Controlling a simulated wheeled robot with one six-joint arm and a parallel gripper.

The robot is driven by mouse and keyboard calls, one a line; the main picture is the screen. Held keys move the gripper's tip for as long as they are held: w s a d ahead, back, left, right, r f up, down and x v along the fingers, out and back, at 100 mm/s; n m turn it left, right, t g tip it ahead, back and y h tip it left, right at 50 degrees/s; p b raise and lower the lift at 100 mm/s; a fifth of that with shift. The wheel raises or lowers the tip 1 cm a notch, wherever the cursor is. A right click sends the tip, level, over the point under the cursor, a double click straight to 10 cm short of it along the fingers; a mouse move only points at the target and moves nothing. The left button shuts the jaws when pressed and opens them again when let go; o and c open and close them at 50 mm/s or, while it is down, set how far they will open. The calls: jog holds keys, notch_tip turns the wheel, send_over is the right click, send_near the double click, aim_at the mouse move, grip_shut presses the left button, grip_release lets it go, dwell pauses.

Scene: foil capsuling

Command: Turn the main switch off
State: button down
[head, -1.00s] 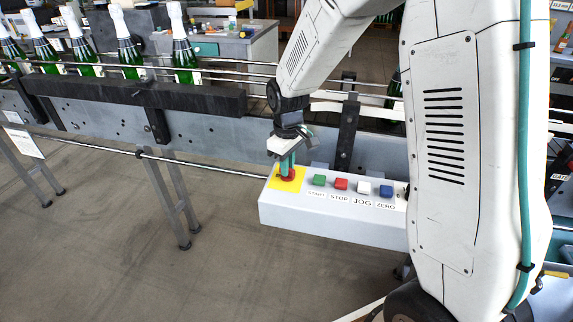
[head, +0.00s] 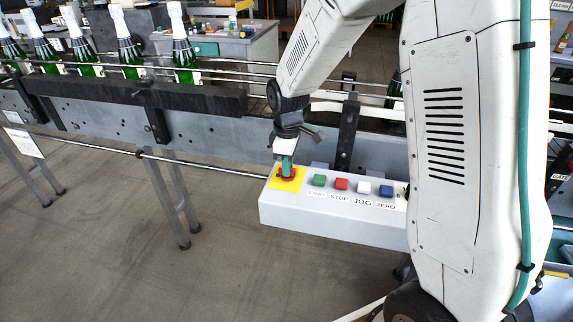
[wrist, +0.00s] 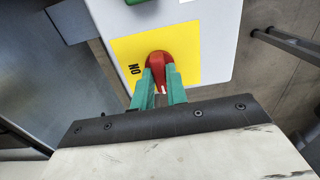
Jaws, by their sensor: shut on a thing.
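The main switch is a red knob (wrist: 160,66) on a yellow plate (wrist: 190,42), at the left end of the white control box (head: 330,222). In the wrist view, the word ON is printed on the plate beside the knob, and a white mark on the knob shows between my fingers, pointing towards my gripper's body and not at ON. The red knob (head: 287,178) also shows in the head view, partly covered by my fingers. My gripper (wrist: 159,88) has green fingers, shut on the knob from above. Other plate lettering is not visible.
Green START (head: 319,180), red STOP (head: 341,184), white JOG (head: 364,187) and blue ZERO (head: 386,191) buttons line the box right of the switch. Behind it runs a conveyor (head: 215,128) with several green bottles (head: 130,52). The floor in front is free.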

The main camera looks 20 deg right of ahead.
jog(key=shift+w, duration=0.1)
jog(key=c, duration=1.4)
grip_release()
notch_tip(320, 180, up, 8)
jog(key=shift+f, duration=0.1)
